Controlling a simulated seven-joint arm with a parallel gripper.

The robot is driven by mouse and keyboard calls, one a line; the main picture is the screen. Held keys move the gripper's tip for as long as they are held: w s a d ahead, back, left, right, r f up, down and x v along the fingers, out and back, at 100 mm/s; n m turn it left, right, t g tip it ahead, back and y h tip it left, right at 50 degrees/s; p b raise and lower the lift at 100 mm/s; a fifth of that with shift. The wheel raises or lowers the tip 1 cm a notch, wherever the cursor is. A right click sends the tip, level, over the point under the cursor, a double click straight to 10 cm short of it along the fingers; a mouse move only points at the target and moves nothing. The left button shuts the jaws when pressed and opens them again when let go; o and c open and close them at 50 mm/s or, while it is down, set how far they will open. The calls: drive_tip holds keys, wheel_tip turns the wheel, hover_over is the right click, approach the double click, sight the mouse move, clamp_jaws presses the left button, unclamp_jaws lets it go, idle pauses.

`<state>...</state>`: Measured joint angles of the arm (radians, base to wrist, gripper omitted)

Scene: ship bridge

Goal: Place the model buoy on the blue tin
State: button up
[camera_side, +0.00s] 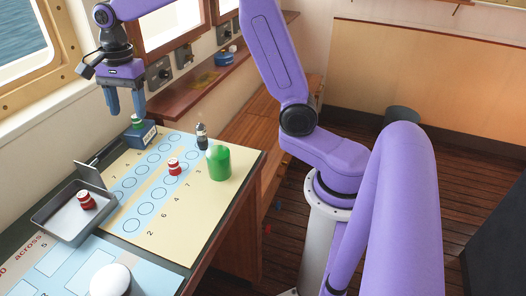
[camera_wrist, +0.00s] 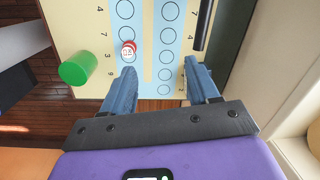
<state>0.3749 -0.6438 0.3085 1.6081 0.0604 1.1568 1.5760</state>
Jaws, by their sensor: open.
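The blue tin (camera_side: 142,136) is a dark blue box with a pale label at the far end of the table, by the wall. A small green, white and red buoy-like piece (camera_side: 136,121) stands on top of it. My gripper (camera_side: 125,112) is just above the tin, pointing down, with its fingers apart. In the wrist view my gripper (camera_wrist: 160,76) shows open with nothing visible between its fingers. A red-and-white buoy-like piece (camera_side: 174,167) stands on the game sheet and shows in the wrist view (camera_wrist: 128,51). Another red-and-white one (camera_side: 86,201) sits in the grey tray.
The grey tray (camera_side: 46,222) has a raised plate at its far side. A green cylinder (camera_side: 218,163) and a small dark bottle-like object (camera_side: 201,137) stand near the table's right edge. A white dome (camera_side: 110,281) is at the front. Much of the cream sheet (camera_side: 180,213) is clear.

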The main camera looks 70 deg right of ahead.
drive_tip(key=s+a+n, duration=0.4)
drive_tip(key=s+n, duration=0.4)
drive_tip(key=s, duration=0.2)
drive_tip(key=s+d+f+n, duration=0.2)
drive_tip(key=s+n, duration=0.8)
drive_tip(key=s, duration=0.1)
drive_tip(key=s+d+f+n, duration=0.3)
drive_tip(key=s+n, duration=0.6)
drive_tip(key=s, duration=0.3)
drive_tip(key=shift+s+f+n, duration=0.2)
drive_tip(key=shift+f+n, duration=0.05)
drive_tip(key=shift+n, duration=0.15)
